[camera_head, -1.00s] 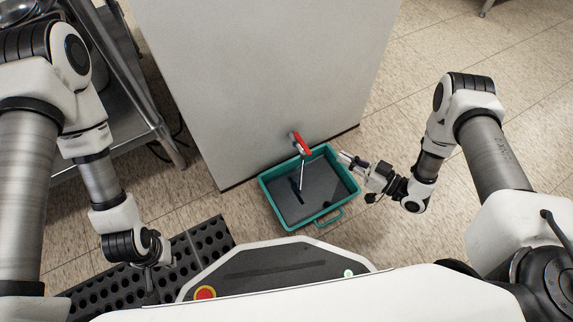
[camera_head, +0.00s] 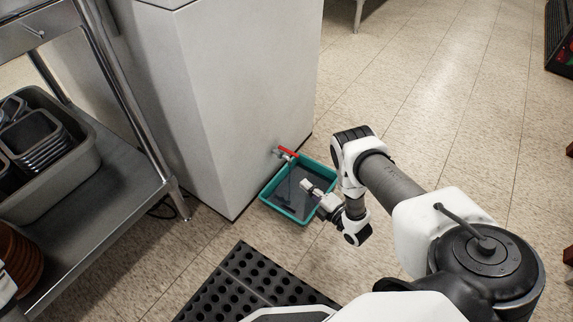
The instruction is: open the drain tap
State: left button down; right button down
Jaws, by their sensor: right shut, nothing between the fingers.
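The drain tap (camera_head: 277,153) sticks out low from the side of a pale cabinet. Its red lever (camera_head: 289,152) points outward from the cabinet face, over the rim of a teal tray (camera_head: 267,196) on the floor. The tray's inside looks dark, with what seems to be liquid in it. My right gripper (camera_head: 307,185) is shut and empty, over the tray, a little out from and below the lever in the picture, apart from it. My left gripper is out of view.
The pale cabinet (camera_head: 245,90) stands behind the tap. A steel shelf unit (camera_head: 95,200) with a grey tub (camera_head: 55,190) is at left. A black perforated mat (camera_head: 245,285) lies in front. The tiled floor at right is open.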

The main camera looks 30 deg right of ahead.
aim_at(292, 155)
jog(key=w+d+b, duration=0.2)
jog(key=w+b, duration=0.5)
jog(key=w, duration=0.4)
jog(key=shift+w+f, duration=0.15)
jog(key=shift+f, duration=0.05)
jog(key=shift+d, duration=0.1)
jog(key=shift+w+d+r, duration=0.1)
jog(key=shift+d, duration=0.45)
jog(key=shift+w+d, duration=0.1)
jog(key=shift+d, duration=0.1)
